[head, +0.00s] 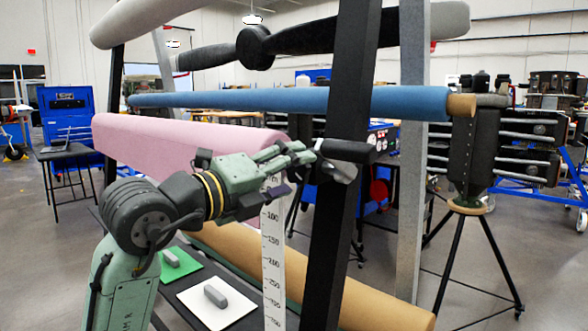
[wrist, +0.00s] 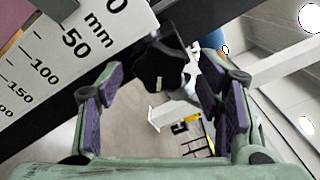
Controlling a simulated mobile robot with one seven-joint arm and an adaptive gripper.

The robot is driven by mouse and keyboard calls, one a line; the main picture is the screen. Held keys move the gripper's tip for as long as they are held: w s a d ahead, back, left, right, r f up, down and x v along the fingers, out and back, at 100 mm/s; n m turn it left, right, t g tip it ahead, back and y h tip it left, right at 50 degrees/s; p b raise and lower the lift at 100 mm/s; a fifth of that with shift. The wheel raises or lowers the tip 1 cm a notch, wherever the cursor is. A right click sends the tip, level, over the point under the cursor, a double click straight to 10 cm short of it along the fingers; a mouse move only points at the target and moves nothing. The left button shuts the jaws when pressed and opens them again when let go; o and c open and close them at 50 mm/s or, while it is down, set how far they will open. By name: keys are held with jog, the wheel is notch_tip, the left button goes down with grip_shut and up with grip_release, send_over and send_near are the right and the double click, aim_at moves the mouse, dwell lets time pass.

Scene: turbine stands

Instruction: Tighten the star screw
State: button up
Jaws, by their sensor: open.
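The star screw (wrist: 158,68) is a black lobed knob in the wrist view, just beyond and between my finger pads. My gripper (wrist: 160,85) is open, with purple pads left and right of the knob and a gap visible on both sides. In the head view my gripper (head: 302,157) reaches right to the black slanted post (head: 338,215); the knob cannot be told clearly there. A white ruler scale in mm (wrist: 60,50) lies left of the knob; it also hangs beside the post in the head view (head: 273,250).
A pink roll (head: 180,138), a blue roll (head: 290,101) and a tan roll (head: 330,285) cross the stand near my arm. A dark propeller (head: 300,45) is above. Grey blocks on green and white plates (head: 238,312) lie below my arm.

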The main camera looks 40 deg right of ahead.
jog(key=shift+d, duration=0.7)
jog(key=shift+c, duration=0.5)
jog(key=c, duration=1.2)
jog(key=shift+w+f+m+b, duration=0.1)
jog(key=shift+m+b, duration=0.45)
jog(key=shift+m, duration=0.15)
jog(key=shift+c, duration=0.2)
jog(key=o, duration=1.4)
jog(key=shift+c, duration=0.2)
jog(key=shift+o, duration=0.9)
